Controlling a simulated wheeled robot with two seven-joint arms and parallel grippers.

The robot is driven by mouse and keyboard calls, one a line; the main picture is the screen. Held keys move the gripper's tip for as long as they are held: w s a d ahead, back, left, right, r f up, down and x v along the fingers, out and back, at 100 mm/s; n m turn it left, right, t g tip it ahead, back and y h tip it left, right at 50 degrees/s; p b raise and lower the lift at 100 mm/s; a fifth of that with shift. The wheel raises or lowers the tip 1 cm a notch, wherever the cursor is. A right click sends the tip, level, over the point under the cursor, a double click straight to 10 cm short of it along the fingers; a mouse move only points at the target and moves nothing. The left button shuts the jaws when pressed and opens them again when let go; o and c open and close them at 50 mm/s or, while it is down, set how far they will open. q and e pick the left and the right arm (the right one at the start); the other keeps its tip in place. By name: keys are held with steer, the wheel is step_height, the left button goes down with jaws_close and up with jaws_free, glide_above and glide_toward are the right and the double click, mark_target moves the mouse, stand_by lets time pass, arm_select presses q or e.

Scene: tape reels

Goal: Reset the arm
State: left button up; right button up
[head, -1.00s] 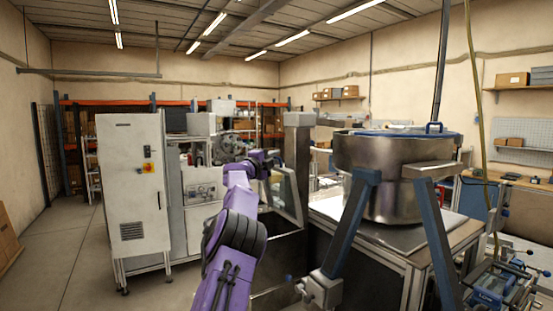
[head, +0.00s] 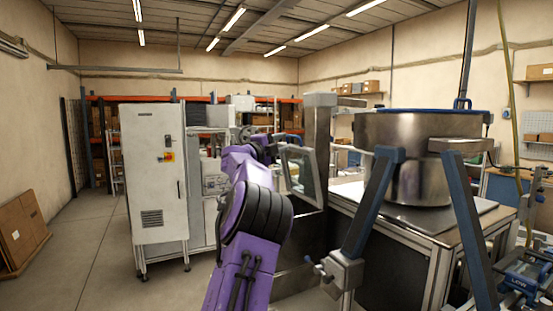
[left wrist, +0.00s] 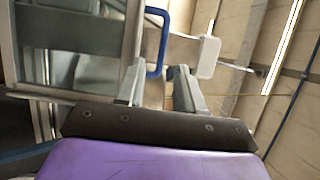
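My left arm, purple with black ribbed joints, reaches up the middle of the head view. My left gripper (head: 272,146) is small and partly hidden at its far end, in front of the machine and near a glass-panelled frame (head: 299,172). In the left wrist view its two grey fingers (left wrist: 158,88) stand apart with a gap between them, and nothing is held. A blue handle (left wrist: 160,42) and a pale block (left wrist: 204,57) show beyond the fingers. I cannot tell how far off they are. My right gripper is not in view.
A large steel bowl (head: 420,150) on a metal-topped bench (head: 425,218) stands to the right, with blue-grey struts (head: 370,205) in front. A white cabinet (head: 155,185) stands left of the arm. The floor (head: 85,265) at left is clear, apart from cartons (head: 22,232) by the wall.

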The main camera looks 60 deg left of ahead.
arm_select(q)
steer(key=shift+b+v, duration=0.3)
steer(key=shift+v, duration=0.95)
